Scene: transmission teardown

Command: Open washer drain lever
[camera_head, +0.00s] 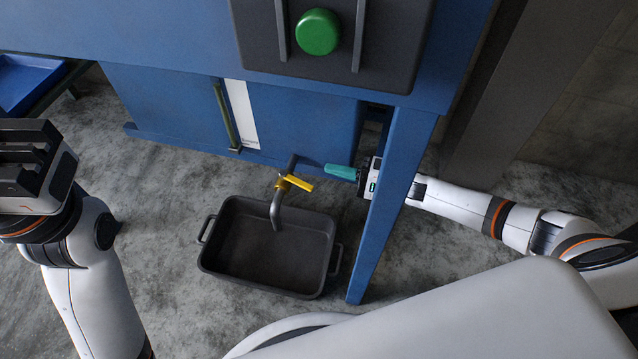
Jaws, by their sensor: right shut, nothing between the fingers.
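The yellow drain lever (299,183) sits on a grey drain pipe (275,210) under the blue washer (300,115). The lever points sideways to the right, across the downward pipe. My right gripper (329,169) comes in from the right, its arm passing behind the blue leg. Its teal fingers are shut and empty, a little right of and above the lever's free end, seemingly apart from it. My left gripper (32,160) is at the far left, away from the lever. Its dark jaws are seen from an angle that hides their gap.
A black tray (240,270) with side handles stands on the floor under the pipe outlet. The blue leg (385,215) stands just right of the lever, close to my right arm. A green button (318,32) is on the panel above. Floor on the left is clear.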

